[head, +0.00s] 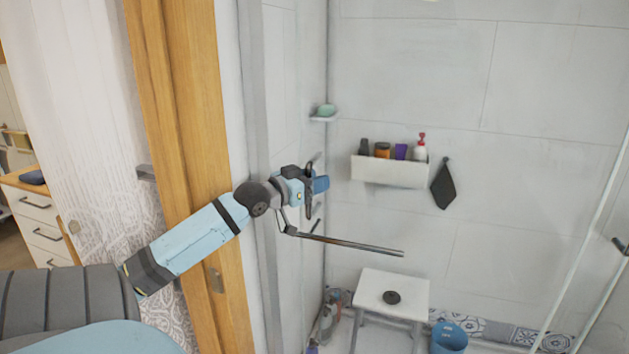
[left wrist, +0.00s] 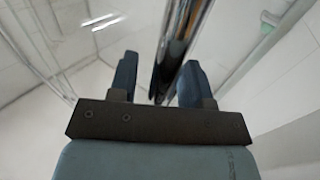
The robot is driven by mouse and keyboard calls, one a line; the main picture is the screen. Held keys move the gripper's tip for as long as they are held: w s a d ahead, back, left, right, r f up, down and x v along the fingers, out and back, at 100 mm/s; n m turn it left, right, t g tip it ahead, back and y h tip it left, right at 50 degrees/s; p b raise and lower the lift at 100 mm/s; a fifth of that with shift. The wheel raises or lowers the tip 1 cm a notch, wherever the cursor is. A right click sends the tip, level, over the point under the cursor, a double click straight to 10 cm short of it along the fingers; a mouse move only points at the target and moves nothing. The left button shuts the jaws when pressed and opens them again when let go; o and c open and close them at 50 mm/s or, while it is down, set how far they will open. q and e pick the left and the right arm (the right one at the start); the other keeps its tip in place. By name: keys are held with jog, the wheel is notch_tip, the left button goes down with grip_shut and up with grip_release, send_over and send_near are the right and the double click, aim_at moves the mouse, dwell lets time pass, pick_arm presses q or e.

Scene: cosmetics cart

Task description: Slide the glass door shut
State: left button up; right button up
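The glass door (head: 600,262) is a clear pane with pale edges at the right of the head view. A small dark fitting (head: 620,246) sits on it at the picture's right edge. My left gripper (head: 314,185) is at the middle of the head view, by the left wall, well apart from that pane. In the left wrist view its two blue fingers (left wrist: 158,80) stand apart. A shiny chrome bar (left wrist: 178,45) shows between them, nearer the right finger, with a gap on the left; I cannot tell whether it touches. My right gripper is not in view.
A dark metal rail (head: 345,243) juts out below my left gripper. A wooden door frame (head: 185,120) stands behind my left arm. A wall shelf (head: 390,172) holds bottles. A white stool (head: 391,292) and a blue bucket (head: 448,338) stand on the floor.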

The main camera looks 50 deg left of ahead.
pick_arm(q)
jog(key=shift+s+f, duration=0.15)
jog(key=shift+s, duration=0.5)
jog(key=s+b, duration=0.2)
jog(key=s, duration=1)
jog(key=shift+s, duration=0.25)
